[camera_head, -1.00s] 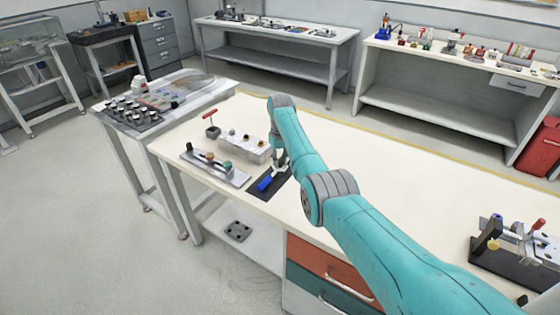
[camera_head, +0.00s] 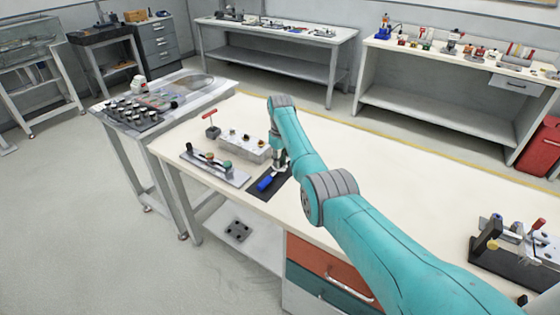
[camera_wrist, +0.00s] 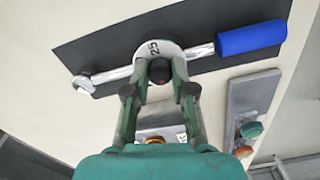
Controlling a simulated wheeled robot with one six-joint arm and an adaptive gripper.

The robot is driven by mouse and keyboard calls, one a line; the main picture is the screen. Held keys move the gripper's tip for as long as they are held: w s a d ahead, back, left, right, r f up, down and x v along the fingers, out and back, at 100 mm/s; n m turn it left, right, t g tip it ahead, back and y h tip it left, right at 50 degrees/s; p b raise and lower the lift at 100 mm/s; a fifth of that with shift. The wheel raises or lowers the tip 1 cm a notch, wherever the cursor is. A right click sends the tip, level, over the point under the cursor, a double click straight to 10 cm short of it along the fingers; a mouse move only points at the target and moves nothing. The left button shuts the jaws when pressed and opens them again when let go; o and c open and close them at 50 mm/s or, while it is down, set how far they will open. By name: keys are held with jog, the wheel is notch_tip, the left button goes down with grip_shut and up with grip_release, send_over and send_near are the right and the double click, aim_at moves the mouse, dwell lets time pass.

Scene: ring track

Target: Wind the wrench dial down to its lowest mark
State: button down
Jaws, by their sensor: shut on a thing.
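The wrench (camera_wrist: 203,51) lies on a black mat (camera_wrist: 110,46), its blue handle (camera_wrist: 251,38) to the right and its silver end to the left in the wrist view. In its middle is a white dial (camera_wrist: 172,46) marked 25, with a dark knob (camera_wrist: 160,72) in front. My gripper (camera_wrist: 160,62) is shut on the knob, one finger on each side. In the head view the blue handle (camera_head: 265,183) shows at the front of the mat, and my gripper (camera_head: 279,169) is over the wrench. Other dial marks cannot be read.
A metal plate with coloured knobs (camera_head: 215,165) lies beside the mat. A grey block (camera_head: 243,147) and a red-handled tool (camera_head: 211,130) stand behind. A clamp fixture (camera_head: 515,255) is at the far right. The bench top between is clear.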

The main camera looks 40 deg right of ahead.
jog(key=c, duration=1)
grip_release()
jog(key=shift+o, duration=0.2)
notch_tip(320, 180, up, 12)
